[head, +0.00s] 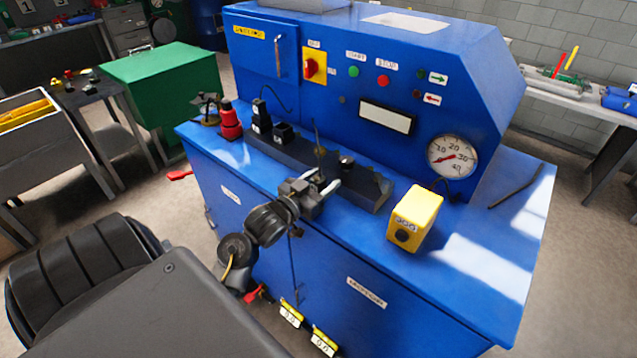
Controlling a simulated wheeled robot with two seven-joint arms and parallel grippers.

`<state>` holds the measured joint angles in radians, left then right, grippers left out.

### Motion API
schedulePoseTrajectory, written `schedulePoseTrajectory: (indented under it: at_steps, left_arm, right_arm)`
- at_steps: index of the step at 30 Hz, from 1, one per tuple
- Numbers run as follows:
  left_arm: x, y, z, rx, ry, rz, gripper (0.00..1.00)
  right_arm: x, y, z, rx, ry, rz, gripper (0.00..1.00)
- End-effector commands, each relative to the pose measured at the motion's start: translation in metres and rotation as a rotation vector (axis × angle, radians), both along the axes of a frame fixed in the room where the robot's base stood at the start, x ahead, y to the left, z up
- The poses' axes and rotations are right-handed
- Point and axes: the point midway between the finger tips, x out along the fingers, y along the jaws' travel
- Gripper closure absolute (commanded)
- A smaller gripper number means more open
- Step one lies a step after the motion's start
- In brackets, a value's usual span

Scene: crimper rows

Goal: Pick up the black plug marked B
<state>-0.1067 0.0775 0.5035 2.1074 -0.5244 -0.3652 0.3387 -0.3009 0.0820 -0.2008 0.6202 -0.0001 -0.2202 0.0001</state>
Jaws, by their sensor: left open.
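A long dark rail (333,172) lies on the blue bench top. At its left end stands a tall black plug (260,116) with a small white mark, a cable behind it. A shorter black block (283,133), also with a small white mark, sits just right of it. The marks are too small to read, so I cannot tell which is B. My left gripper (322,181) is open, its pale fingertips near the rail's front edge. It is to the right of and nearer than both black pieces. No object shows between its fingers. My right gripper is not in view.
A red stepped piece (230,121) stands left of the rail. A yellow box with a black button (415,216) stands at the right front. A silver knob (346,161) and a thin upright rod (318,138) are on the rail. The blue panel (340,75) rises behind.

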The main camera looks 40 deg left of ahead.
Motion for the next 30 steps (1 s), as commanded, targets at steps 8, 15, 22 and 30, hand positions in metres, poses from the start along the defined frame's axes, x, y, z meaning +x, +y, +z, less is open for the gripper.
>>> schedulePoseTrajectory:
  at_steps: [8, 15, 22, 30]
  left_arm:
    - [0.0069, -0.0001, -0.001, 0.0, 0.001, 0.0, 0.45]
    - [0.0067, -0.0001, -0.0009, 0.0, 0.001, 0.0, 0.7]
    - [0.0066, -0.0001, -0.0007, 0.0, 0.0, 0.0, 0.95]
    - [0.0067, 0.0, 0.0018, 0.002, -0.001, 0.0, 0.95]
  right_arm:
    - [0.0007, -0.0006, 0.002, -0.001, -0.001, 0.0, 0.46]
    - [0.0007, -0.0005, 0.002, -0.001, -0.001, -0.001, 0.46]
    - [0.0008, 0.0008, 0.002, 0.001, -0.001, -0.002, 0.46]
    - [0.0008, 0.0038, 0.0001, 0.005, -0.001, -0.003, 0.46]
